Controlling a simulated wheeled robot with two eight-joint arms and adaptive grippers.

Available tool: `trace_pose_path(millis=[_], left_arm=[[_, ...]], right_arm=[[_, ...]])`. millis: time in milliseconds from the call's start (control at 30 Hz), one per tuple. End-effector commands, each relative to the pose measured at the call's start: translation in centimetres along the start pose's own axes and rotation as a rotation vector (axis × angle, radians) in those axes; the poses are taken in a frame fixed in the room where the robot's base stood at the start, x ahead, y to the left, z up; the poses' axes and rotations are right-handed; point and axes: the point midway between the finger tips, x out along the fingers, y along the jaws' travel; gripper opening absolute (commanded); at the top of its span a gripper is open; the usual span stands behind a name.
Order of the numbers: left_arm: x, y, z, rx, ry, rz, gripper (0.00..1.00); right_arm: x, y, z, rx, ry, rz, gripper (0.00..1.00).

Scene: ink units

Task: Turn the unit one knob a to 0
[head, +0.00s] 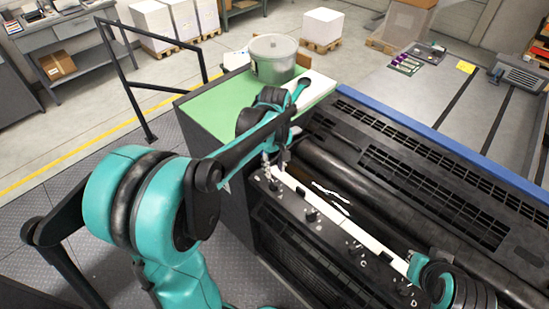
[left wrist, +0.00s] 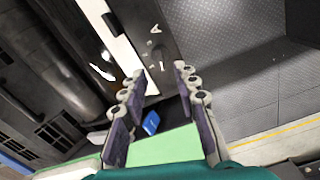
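The ink unit's narrow dark panel runs beside a white strip (head: 345,222) and carries several small black knobs with white marks. One knob (head: 272,184) is at the panel's upper left end, just below my left gripper (head: 271,164); another knob (head: 311,214) sits further along. I cannot read their settings or labels. In the left wrist view my left gripper (left wrist: 162,70) is open, its two fingers apart over the panel end, with white marks (left wrist: 156,30) just beyond the fingertips. Nothing is visibly held. My right arm shows at lower right; its gripper is not visible.
A green top (head: 215,105) with a metal pot (head: 273,60) stands behind the unit. Dark rollers (head: 340,170) and slotted covers (head: 420,170) lie to the right. A black railing (head: 150,88) stands at left. A blue item (left wrist: 151,123) shows between the fingers.

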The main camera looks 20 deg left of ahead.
Motion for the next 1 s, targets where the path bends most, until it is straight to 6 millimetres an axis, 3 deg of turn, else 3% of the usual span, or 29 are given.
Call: trace_pose_path(millis=[100, 300, 867, 1000], left_arm=[[-2.4, 0.0, 0.0, 0.0, 0.0, 0.0, 0.3], [-4.6, 0.0, 0.0, 0.0, 0.0, 0.0, 0.3], [-4.9, 0.0, 0.0, 0.0, 0.0, 0.001, 0.3], [-4.7, -0.5, 0.8, 0.047, 0.019, 0.022, 0.3]], right_arm=[[0.0, 0.0, 0.0, 0.0, 0.0, 0.0, 0.0], [0.0, 0.0, 0.0, 0.0, 0.0, 0.0, 0.0], [0.0, 0.0, 0.0, 0.0, 0.0, 0.0, 0.0], [0.5, 0.0, 0.3, 0.0, 0.0, 0.0, 0.0]])
